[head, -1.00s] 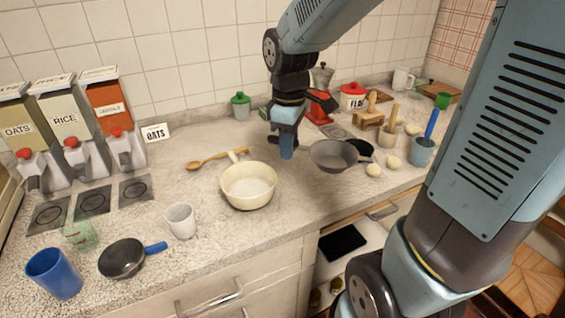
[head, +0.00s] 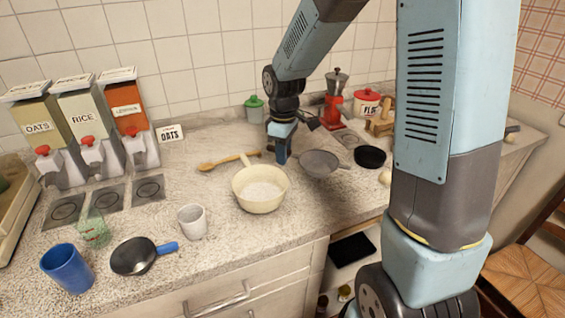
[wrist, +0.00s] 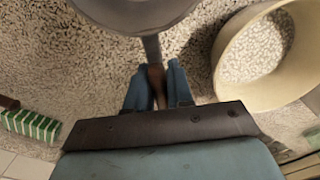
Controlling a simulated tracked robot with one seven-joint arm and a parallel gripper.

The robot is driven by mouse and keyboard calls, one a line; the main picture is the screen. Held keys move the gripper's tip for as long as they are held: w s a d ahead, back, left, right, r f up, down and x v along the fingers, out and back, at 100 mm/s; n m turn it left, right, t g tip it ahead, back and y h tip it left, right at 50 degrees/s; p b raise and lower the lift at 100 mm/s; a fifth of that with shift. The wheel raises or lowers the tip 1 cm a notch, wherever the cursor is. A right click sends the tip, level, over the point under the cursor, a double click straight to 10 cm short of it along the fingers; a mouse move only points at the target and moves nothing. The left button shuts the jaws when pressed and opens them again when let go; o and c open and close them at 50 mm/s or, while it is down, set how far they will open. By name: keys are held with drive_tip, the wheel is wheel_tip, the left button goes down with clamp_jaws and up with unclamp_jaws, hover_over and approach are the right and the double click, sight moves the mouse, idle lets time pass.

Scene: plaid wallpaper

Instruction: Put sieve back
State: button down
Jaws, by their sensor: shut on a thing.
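The grey sieve (head: 320,163) hangs above the counter, between the cream pot and a black round pan. My gripper (head: 281,156) is shut on the sieve's handle, at the left of its bowl. In the wrist view my gripper's fingers (wrist: 154,88) close around the brown end of the handle. The sieve's bowl (wrist: 135,14) is cut off at the top of that view. The inside of the bowl is hard to make out.
The cream pot (head: 260,205), holding something pale, stands just left of my gripper. A black round pan (head: 370,157) lies right of the sieve. A wooden spoon (head: 222,163), white mug (head: 193,221) and blue-handled pan (head: 133,256) lie left. A red-based moka pot (head: 335,98) stands behind.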

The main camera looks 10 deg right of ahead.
drive_tip(key=shift+w+f, duration=0.2)
drive_tip(key=shift+f, duration=0.05)
drive_tip(key=shift+w+a+f, duration=0.1)
drive_tip(key=shift+f, duration=1.5)
drive_tip(key=c, duration=1)
unclamp_jaws()
drive_tip(key=shift+f, duration=0.1)
